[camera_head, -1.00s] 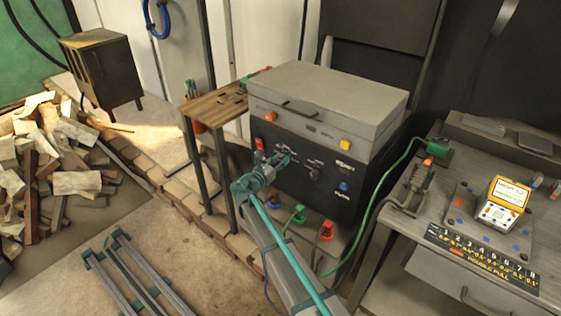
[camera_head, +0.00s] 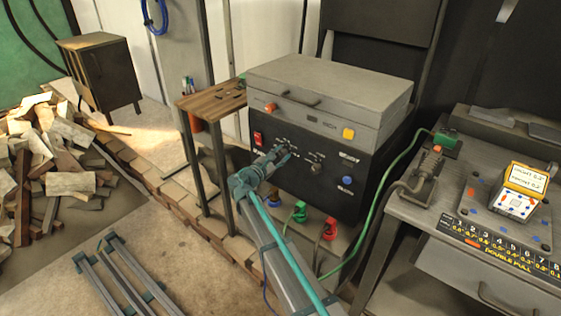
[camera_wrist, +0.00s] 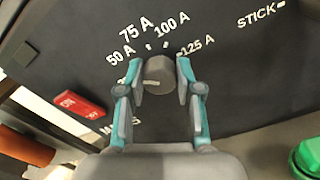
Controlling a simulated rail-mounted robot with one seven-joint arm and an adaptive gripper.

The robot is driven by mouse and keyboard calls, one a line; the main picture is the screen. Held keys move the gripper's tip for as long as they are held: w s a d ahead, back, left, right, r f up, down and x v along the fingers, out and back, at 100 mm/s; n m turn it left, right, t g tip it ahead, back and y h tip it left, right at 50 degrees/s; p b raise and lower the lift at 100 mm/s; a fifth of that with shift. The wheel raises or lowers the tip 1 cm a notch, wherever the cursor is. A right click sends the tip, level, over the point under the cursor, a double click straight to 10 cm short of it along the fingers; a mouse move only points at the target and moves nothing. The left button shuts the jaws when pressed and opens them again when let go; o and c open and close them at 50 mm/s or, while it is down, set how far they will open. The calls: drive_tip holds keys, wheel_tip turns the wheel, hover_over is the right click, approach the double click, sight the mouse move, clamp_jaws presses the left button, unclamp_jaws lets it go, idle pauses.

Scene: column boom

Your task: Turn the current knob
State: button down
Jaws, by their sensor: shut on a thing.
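The current knob (camera_wrist: 159,73) is a round grey knob on the dark front panel of the welding machine (camera_head: 300,182). In the wrist view it sits between the two fingers of my gripper (camera_wrist: 160,77), which is shut on it. A pale mark on the knob points left. Labels 50 A, 75 A, 100 A and 125 A arc above it; another label at the left is mostly hidden by the finger. In the head view my gripper (camera_head: 283,153) is at the panel's left half and hides most of the knob.
A red switch (camera_wrist: 80,104) lies left of the knob. A second knob (camera_head: 316,168) is to its right. Green (camera_head: 299,212) and red (camera_head: 330,229) plugs are below. A wooden side table (camera_head: 212,100) stands left; a workbench (camera_head: 430,222) with a small meter (camera_head: 523,190) stands right.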

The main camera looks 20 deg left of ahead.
drive_tip(key=shift+m+b, duration=0.45)
drive_tip(key=shift+m, duration=0.15)
drive_tip(key=c, duration=0.8)
unclamp_jaws()
drive_tip(key=shift+o, duration=0.2)
drive_tip(key=v, duration=1.2)
